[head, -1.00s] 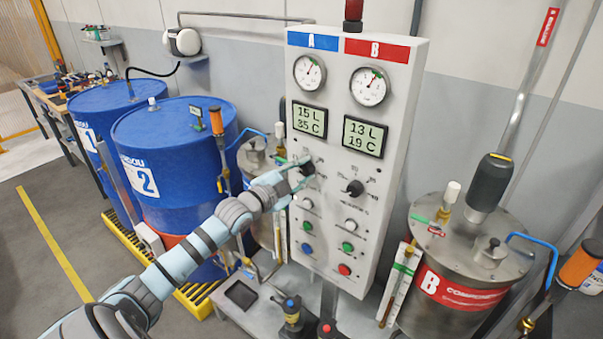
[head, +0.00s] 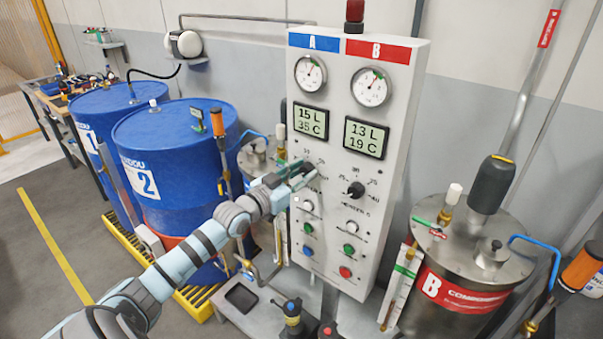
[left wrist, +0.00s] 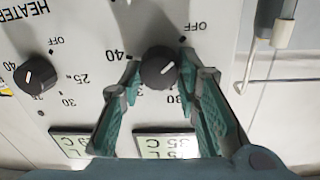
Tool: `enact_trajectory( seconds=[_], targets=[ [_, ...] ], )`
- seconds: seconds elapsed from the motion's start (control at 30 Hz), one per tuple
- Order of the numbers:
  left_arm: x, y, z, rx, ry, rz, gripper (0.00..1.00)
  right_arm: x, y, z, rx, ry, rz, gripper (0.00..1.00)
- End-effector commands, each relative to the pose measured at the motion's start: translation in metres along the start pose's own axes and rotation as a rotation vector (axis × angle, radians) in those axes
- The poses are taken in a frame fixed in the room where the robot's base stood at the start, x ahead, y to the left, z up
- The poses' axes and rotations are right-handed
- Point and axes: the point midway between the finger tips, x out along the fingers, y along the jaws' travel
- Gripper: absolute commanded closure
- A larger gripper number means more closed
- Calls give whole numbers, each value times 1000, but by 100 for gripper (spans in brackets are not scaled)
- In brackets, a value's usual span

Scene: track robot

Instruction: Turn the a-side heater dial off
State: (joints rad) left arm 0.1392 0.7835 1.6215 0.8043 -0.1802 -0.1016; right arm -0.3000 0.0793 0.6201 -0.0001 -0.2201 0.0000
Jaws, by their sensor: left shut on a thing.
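The a-side heater dial (left wrist: 158,68) is a round black knob in the left wrist view, which shows the panel upside down. A small light mark is on its face, between the 40, 30 and OFF labels; its exact setting is hard to read. My left gripper (left wrist: 160,64) is shut on the dial, one teal finger on each side. In the head view my left gripper (head: 303,174) is at the panel below the A display and mostly hides the dial. My right gripper is not in view.
The white control panel (head: 334,233) carries the similar B dial (head: 356,189) close by, with buttons below both. The A display (head: 310,122) reads 15 L, 35 C. Blue drums (head: 180,130) stand left, and a metal tank (head: 470,260) right.

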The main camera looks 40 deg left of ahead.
Motion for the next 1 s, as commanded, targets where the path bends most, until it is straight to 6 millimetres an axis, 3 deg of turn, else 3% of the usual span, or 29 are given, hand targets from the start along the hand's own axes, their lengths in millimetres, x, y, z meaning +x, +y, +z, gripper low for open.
enact_trajectory(
  seconds=[0.73,0.77,0.8,0.9,1.0],
  targets=[
    [0,0,-1,-104,9,0,98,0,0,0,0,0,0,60],
    [0,0,-1,-104,9,0,69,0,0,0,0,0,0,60],
    [0,0,-1,-103,9,0,62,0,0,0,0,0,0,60],
    [0,0,0,-103,8,0,50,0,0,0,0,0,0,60],
    [0,0,0,-102,8,0,50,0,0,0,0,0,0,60]
  ],
)
